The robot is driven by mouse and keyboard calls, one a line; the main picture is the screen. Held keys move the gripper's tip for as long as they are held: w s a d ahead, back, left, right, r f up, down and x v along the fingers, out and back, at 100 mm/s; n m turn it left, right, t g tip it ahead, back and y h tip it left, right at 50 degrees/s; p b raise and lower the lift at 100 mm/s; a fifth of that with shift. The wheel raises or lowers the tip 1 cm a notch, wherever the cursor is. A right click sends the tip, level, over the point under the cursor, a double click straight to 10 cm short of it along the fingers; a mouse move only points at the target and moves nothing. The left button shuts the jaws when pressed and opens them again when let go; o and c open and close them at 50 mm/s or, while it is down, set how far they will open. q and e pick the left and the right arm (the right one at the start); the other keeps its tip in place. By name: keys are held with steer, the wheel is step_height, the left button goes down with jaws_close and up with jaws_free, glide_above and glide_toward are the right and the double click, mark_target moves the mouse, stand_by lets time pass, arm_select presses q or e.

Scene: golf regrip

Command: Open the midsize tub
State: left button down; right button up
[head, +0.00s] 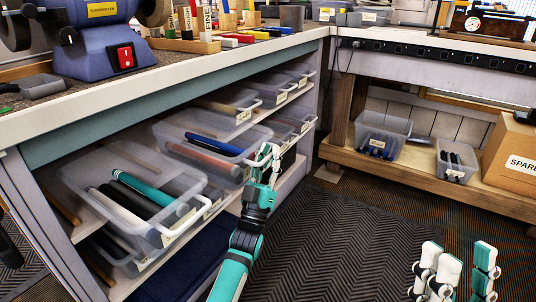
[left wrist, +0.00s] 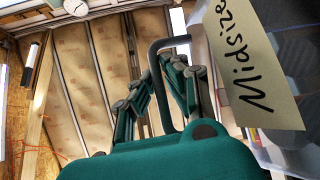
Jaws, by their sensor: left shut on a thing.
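The midsize tub (head: 178,128) is a clear plastic drawer on the middle shelf under the workbench, with blue and reddish grips inside. In the left wrist view its paper label (left wrist: 255,75) reads "Midsize", and its grey bar handle (left wrist: 157,75) runs between my fingers. My left gripper (head: 268,158) is at the tub's front and shut on that handle. The fingers hide part of the handle and label in the head view. My right gripper (head: 458,258) is open and empty, low at the bottom right, far from the tub.
Another clear tub (head: 75,180) with teal, black and white grips sticks out nearer on the left. More tubs (head: 225,103) sit behind. The floor mat (head: 335,235) in front is clear. Small bins (head: 384,128) and a cardboard box (head: 512,155) stand on the right-hand shelf.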

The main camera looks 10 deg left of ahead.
arm_select(q)
steer(key=c, duration=1.4)
jaws_free()
steer(key=shift+f, duration=0.1)
steer(key=v, duration=1.2)
